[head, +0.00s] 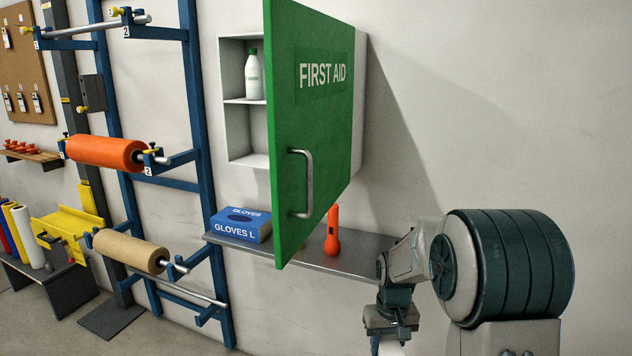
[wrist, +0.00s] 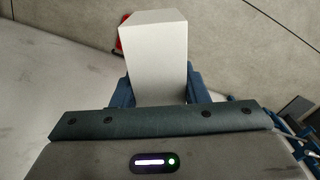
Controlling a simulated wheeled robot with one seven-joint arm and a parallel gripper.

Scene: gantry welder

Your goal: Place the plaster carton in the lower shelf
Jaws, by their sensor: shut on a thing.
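A white carton (wrist: 155,60), plain on the side I see, is held between the two blue fingers of my gripper (wrist: 153,88) in the wrist view. In the head view my gripper (head: 390,335) hangs low at the bottom right, in front of the wall shelf, and only a white bit of the carton (head: 391,349) shows at the picture's edge. The first aid cabinet has its green door (head: 318,120) swung open. Its lower shelf (head: 250,160) looks empty where I can see it. Its upper shelf (head: 252,100) holds a white bottle with a green cap (head: 252,75). The door hides the cabinet's right part.
A steel wall shelf (head: 345,262) under the cabinet carries a blue gloves box (head: 241,225) and an orange flashlight (head: 332,232). The open door juts out over it. A blue rack with an orange roll (head: 103,153) and a tan roll (head: 130,250) stands at left.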

